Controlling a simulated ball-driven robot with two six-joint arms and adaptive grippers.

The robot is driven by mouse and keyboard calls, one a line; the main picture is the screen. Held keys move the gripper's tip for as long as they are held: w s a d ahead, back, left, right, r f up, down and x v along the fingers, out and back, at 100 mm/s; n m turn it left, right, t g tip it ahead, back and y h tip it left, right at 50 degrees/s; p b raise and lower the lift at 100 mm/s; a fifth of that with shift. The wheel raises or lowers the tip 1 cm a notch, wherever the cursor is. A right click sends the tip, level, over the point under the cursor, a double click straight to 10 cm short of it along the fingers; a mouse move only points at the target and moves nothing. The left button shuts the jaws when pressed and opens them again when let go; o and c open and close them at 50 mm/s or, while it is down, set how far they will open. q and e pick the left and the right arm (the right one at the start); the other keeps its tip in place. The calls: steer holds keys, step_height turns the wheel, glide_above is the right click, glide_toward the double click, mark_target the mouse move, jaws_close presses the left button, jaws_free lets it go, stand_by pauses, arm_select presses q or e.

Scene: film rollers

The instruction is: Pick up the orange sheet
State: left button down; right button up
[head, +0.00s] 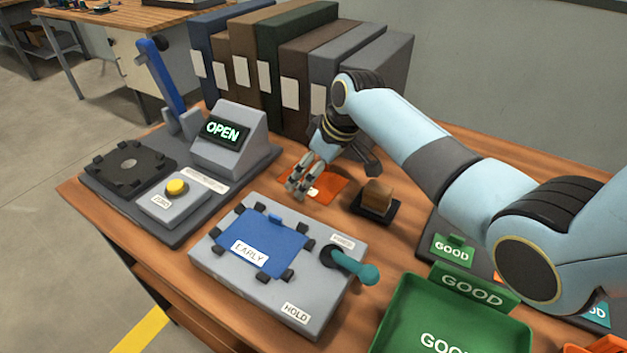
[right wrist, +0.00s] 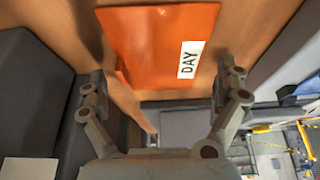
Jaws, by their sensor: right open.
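The orange sheet (head: 330,188) lies on the wooden table behind the grey HOLD device, partly hidden by my right gripper (head: 297,189). In the right wrist view the orange sheet (right wrist: 148,45) carries a white label reading DAY. My right gripper (right wrist: 161,80) is open there, with one finger towards each side of the sheet and nothing between them. I cannot tell whether the fingertips touch the sheet or the table. My left gripper is not in view.
The grey HOLD device (head: 215,262) holds a blue EARLY sheet (head: 262,233) and has a teal lever (head: 355,268). A brown block on a dark base (head: 376,195) stands right of the sheet. Several binders (head: 265,70) stand behind. A green GOOD tray (head: 400,310) is at front right.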

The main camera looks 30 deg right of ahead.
mark_target(316, 183)
steer(key=shift+c, duration=0.7)
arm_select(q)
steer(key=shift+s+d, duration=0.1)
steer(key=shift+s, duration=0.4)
arm_select(e)
steer(key=c, duration=0.8)
steer(key=shift+o, duration=0.2)
steer(key=shift+r, duration=0.1)
